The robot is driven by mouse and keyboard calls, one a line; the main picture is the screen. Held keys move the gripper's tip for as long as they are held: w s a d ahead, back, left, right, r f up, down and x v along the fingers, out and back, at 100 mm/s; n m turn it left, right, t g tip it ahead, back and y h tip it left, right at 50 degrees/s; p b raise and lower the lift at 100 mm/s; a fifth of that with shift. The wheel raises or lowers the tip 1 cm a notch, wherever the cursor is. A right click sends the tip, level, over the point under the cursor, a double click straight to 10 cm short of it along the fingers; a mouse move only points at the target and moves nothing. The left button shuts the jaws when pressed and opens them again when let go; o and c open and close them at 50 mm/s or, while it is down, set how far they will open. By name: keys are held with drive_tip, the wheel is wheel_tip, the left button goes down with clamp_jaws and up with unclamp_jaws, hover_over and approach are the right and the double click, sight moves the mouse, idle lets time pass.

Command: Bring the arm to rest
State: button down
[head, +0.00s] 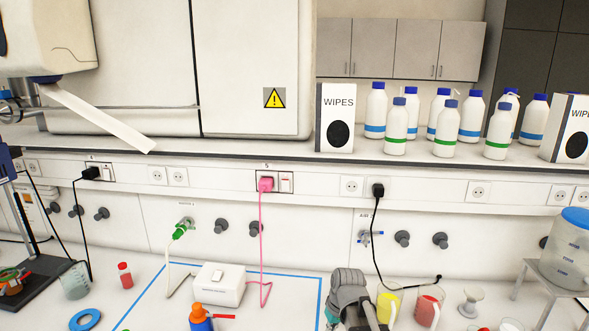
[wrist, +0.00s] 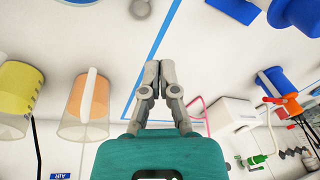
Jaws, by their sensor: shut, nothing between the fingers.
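My gripper (wrist: 160,65) shows in the wrist view above the white bench. Its two grey fingers meet at the tips, and nothing shows between them. A grey part of my arm (head: 350,290) rises at the bottom edge of the head view, left of the yellow jug. The fingertips are hard to make out in the head view. In the wrist view the fingers appear apart from the jugs and the white box.
A yellow jug (head: 386,309) and a red jug (head: 428,309) stand close right of my arm.

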drive_tip(key=s+d+f+m+h, duration=0.1)
drive_tip(key=s+d+m+h, duration=0.1)
drive_tip(key=s+d, duration=0.5)
drive_tip(key=shift+s+f+m+g+b, duration=0.3)
drive_tip(key=shift+s+m+b, duration=0.15)
drive_tip(key=shift+s+m, duration=0.4)
drive_tip(key=shift+w, duration=0.1)
